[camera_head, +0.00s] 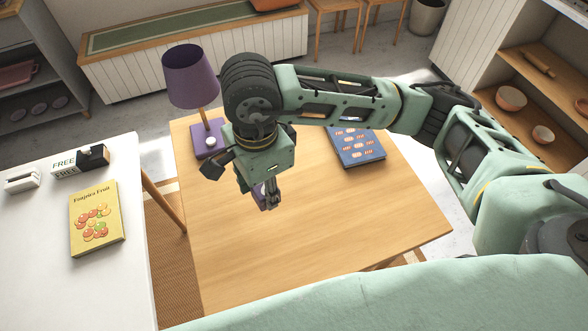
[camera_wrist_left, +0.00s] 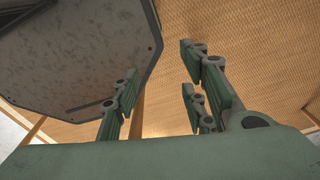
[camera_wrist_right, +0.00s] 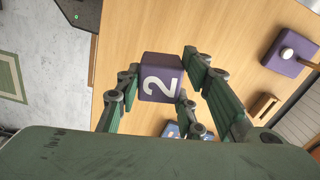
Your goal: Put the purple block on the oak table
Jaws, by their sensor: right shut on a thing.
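The purple block (camera_wrist_right: 160,77) has a white "2" on its face and sits between the fingers of my right gripper (camera_wrist_right: 158,82). In the head view, only a little of the block (camera_head: 259,190) shows beside the right gripper (camera_head: 268,200). The gripper is over the oak table (camera_head: 310,240). I cannot tell whether the block touches the tabletop. My left gripper (camera_wrist_left: 160,85) is out of the head view. In the left wrist view its fingers are apart with nothing between them.
A purple lamp (camera_head: 190,75) stands at the table's back left and a blue book (camera_head: 358,147) lies at the back right. A small wooden piece (camera_wrist_right: 263,107) lies near the lamp. The table's front is clear. A white table (camera_head: 60,285) stands left.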

